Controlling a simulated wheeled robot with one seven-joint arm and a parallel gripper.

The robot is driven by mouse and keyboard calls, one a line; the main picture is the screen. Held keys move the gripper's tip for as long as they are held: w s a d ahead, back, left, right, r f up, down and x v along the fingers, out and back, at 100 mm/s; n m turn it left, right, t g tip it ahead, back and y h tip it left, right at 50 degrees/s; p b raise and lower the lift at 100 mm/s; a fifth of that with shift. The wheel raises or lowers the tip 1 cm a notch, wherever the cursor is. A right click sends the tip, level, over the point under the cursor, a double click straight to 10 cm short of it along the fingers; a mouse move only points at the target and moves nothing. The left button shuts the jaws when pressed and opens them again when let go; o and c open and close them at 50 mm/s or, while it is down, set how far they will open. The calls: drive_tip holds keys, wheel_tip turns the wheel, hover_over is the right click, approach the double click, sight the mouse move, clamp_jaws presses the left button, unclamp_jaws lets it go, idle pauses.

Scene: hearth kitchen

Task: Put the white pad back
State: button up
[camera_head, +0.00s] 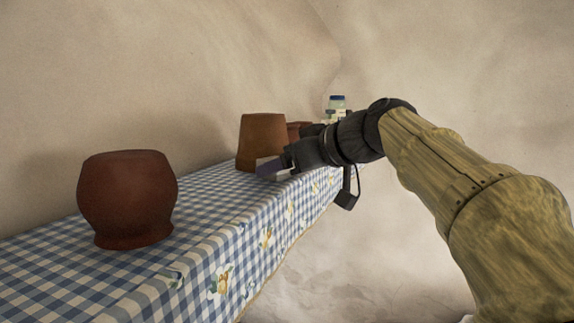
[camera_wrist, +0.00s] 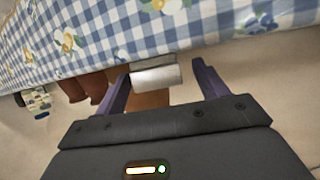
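A small white pad (camera_wrist: 156,76) shows in the wrist view between the two purple fingers of my gripper (camera_wrist: 161,70), with a visible gap on its right side and a narrow one on its left. In the head view, a pale patch that looks like the pad (camera_head: 266,159) shows just beyond a purple finger. My gripper (camera_head: 268,168) is open, low over the blue-and-white checked cloth (camera_head: 215,192). Whether a finger touches the pad cannot be told.
A large red-brown pot (camera_head: 128,198) stands on the cloth at the left. A brown pot (camera_head: 262,138) stands just behind my gripper, with a reddish pot (camera_head: 296,131) beyond it. A blue-lidded jar (camera_head: 337,102) is farther back. The cloth between the near pots is clear.

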drive_tip(key=shift+r, duration=0.1)
drive_tip(key=shift+d, duration=0.3)
drive_tip(key=b+v, duration=0.4)
drive_tip(key=v, duration=0.7)
drive_tip(key=shift+s+r, duration=0.25)
drive_tip(key=shift+d, duration=0.1)
